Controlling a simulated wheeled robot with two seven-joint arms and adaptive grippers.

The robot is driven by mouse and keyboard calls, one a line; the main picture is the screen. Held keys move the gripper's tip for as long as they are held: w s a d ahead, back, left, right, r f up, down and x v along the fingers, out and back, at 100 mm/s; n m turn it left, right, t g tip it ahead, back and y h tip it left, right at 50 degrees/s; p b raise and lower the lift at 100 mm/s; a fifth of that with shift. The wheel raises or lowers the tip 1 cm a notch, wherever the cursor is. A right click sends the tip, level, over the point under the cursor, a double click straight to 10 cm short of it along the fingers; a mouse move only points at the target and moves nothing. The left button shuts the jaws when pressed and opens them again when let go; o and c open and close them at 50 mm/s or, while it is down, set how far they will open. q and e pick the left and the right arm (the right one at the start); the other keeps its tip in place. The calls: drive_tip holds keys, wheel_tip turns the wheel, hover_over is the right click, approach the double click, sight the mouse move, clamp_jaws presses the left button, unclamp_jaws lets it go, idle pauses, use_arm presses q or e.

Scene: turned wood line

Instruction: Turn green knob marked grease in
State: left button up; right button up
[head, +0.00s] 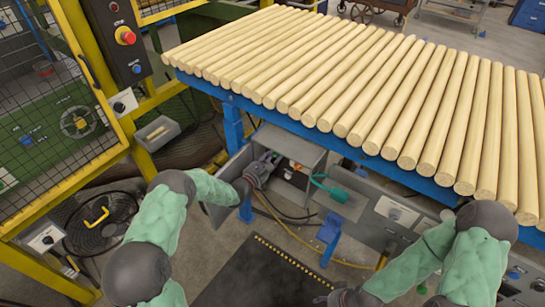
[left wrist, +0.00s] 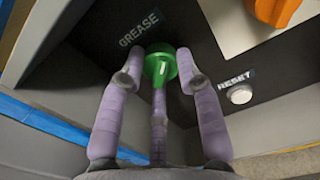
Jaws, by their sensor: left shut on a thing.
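The green knob (left wrist: 160,65) sits on a dark panel under the label GREASE in the left wrist view. My left gripper's fingers (left wrist: 160,78) are shut around it, with fingertips at its sides and one finger below. In the head view my left gripper (head: 263,168) reaches into an open grey box (head: 305,153) under the table, and it hides the knob there. My right gripper (head: 343,298) is at the bottom edge of the head view, partly cut off; its fingers are too unclear to read.
A white button marked RESET (left wrist: 239,94) and an orange knob (left wrist: 278,10) are close to the right of the green knob. The blue-framed table with wooden rods (head: 330,75) overhangs the box. A teal handle-like part (head: 328,188) and loose cables lie beside it.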

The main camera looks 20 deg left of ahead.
use_arm(q)
drive_tip(key=shift+f+m, duration=0.15)
drive_tip(key=shift+m, duration=3.45)
drive_tip(key=o, duration=1.1)
drive_tip(key=shift+o, duration=0.2)
drive_tip(key=shift+s, duration=0.1)
drive_tip(key=v, duration=1.2)
